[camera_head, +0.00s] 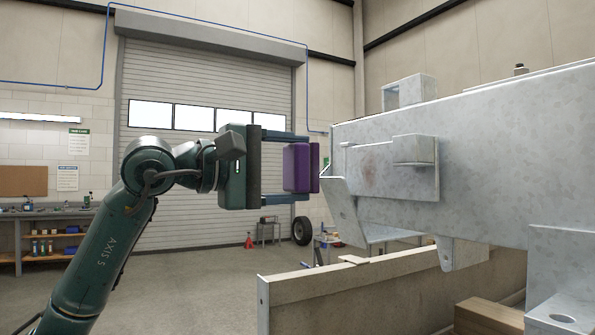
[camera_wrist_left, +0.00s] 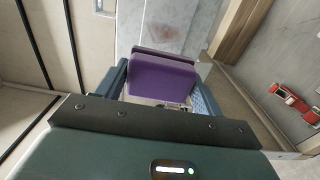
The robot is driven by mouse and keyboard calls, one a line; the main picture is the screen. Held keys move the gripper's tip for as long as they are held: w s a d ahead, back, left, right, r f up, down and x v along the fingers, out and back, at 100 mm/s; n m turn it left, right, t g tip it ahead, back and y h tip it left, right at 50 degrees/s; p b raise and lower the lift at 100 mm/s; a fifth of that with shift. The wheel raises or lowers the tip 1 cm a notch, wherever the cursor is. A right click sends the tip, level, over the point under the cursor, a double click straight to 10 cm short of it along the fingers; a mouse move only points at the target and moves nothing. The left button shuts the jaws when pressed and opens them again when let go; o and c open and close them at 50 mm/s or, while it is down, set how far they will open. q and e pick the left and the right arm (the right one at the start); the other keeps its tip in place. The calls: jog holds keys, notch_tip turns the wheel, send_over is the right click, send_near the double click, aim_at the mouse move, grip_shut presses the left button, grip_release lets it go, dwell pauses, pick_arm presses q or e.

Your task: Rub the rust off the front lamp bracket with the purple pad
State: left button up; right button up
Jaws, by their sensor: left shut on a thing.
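The front lamp bracket (camera_head: 405,190) is a grey galvanised plate with a small box-shaped piece, on the side of the trailer beam. A faint reddish-brown rust patch (camera_head: 370,168) marks its plate; a brownish patch also shows in the left wrist view (camera_wrist_left: 194,31). My left gripper (camera_head: 304,168) is shut on the purple pad (camera_head: 296,167), which sits upright between its two blue fingers. The pad is left of the bracket in the head view, apart from the rust patch. The pad (camera_wrist_left: 162,78) also shows in the left wrist view. My right gripper is not in view.
The trailer beam (camera_head: 480,150) fills the right side, with an angled flange (camera_head: 341,205) at its front end close to the pad. A lower rail (camera_head: 350,285) runs beneath. A workbench (camera_head: 45,215) stands far left; the floor between is open.

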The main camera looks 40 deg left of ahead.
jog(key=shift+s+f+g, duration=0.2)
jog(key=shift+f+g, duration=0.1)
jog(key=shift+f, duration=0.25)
pick_arm(q)
jog(key=shift+w+f, duration=0.15)
jog(key=shift+w, duration=0.15)
jog(key=shift+w+d+r+p, duration=0.15)
jog(key=shift+w+r+p, duration=0.1)
jog(key=shift+p, duration=0.15)
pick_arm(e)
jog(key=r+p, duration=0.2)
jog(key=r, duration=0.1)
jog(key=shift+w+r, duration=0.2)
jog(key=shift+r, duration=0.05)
pick_arm(q)
jog(key=shift+p+x, duration=0.75)
jog(key=shift+x, duration=2.45)
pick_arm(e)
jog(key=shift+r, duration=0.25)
pick_arm(q)
jog(key=shift+f, duration=0.2)
jog(key=shift+w+d, duration=0.15)
jog(key=shift+w, duration=0.1)
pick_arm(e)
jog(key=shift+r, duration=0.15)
